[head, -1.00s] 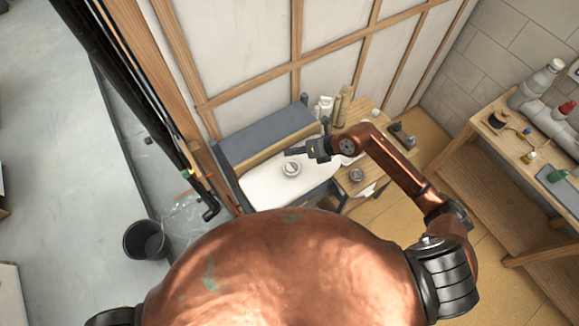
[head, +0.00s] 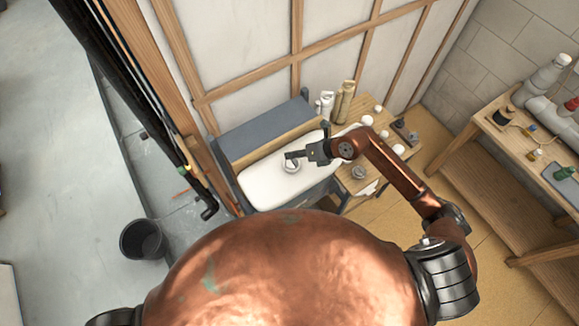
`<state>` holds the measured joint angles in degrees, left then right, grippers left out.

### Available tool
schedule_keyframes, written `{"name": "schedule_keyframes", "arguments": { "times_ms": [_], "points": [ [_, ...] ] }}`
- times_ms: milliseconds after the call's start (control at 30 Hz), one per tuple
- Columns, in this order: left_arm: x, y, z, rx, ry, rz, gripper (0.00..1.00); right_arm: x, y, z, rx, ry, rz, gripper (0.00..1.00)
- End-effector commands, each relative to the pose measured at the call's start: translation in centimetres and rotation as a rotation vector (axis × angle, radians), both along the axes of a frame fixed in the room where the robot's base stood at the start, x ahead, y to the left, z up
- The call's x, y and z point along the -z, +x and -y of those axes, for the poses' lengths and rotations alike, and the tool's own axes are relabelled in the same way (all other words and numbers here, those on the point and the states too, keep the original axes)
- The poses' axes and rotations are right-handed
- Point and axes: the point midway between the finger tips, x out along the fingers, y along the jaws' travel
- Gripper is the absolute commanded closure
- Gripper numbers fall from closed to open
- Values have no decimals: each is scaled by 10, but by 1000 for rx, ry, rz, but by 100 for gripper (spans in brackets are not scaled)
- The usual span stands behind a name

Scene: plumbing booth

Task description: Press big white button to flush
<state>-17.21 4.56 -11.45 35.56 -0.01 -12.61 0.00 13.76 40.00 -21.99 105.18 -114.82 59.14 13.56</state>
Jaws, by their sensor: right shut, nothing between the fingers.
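The big button (head: 291,166) is a round whitish disc with a grey rim on top of the white tank (head: 270,187). My right gripper (head: 288,155) comes in from the right with its fingers shut and empty. Its tips lie over the far edge of the button and cover part of it. From this angle I cannot tell whether they touch it. My left gripper is not in view.
A small wooden table (head: 357,184) right of the tank carries several white round items, a tan bottle (head: 345,101) and a metal jar (head: 359,173). A black bucket (head: 143,240) stands at left.

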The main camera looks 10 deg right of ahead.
Motion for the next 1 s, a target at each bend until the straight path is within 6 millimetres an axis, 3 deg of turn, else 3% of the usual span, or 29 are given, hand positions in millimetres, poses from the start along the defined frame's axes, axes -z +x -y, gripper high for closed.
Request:
{"name": "schedule_keyframes", "arguments": {
  "times_ms": [100, 267, 1000],
  "points": [
    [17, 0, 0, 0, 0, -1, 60, 21, 0, 0, 1, -1, -1, 100],
    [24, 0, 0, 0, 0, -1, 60, 32, 0, 0, 0, 0, -1, 100],
    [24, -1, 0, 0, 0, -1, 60, 33, 0, 0, 0, 0, 0, 100]
  ]
}}
